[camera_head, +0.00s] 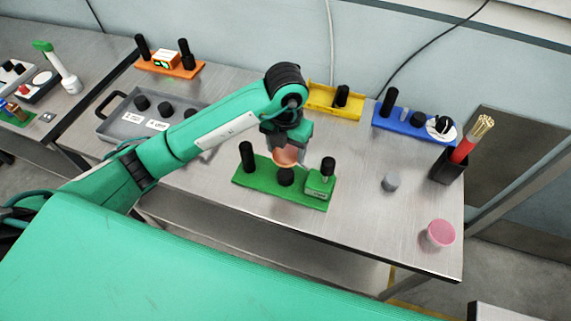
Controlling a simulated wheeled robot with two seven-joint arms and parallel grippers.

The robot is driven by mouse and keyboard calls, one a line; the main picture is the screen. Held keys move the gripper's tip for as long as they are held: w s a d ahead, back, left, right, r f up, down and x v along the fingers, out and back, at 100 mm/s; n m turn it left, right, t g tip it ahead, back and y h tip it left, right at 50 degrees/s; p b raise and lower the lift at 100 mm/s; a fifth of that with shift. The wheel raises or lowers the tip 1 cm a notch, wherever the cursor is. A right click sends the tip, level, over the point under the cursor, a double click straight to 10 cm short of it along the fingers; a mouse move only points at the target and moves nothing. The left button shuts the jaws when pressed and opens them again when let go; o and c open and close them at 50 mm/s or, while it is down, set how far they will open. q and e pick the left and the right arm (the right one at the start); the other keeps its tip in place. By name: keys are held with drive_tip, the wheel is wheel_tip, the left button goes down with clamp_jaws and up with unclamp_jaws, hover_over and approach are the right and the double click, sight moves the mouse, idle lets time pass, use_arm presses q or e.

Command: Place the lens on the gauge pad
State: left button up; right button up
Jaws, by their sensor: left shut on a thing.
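My left gripper (289,148) is over the green board and shut on an orange-pink round lens (286,158). The lens is just above, or touching, a short black round post (286,177) in the middle of the green board (259,181); I cannot tell which. This post looks like the gauge pad. A green block with a small display (319,186) sits at the board's right end. Black posts stand at the board's left end and behind the block. My right gripper is not in view.
A pink round cup (440,234) and a small grey cylinder (390,182) stand at the right. Behind are a yellow tray (322,98), a blue board (390,122) and a black holder (447,167) with red-handled brushes. A grey tray (107,126) lies left.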

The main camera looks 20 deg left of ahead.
sight(286, 154)
use_arm(q)
wheel_tip(286, 154, down, 3)
drive_tip(key=shift+f+p, duration=0.1)
drive_tip(key=shift+p, duration=0.2)
wheel_tip(286, 154, down, 4)
drive_tip(key=shift+f+p, duration=0.15)
drive_tip(key=shift+p, duration=0.35)
drive_tip(key=shift+f, duration=0.1)
drive_tip(key=o, duration=0.9)
drive_tip(key=shift+o, duration=0.2)
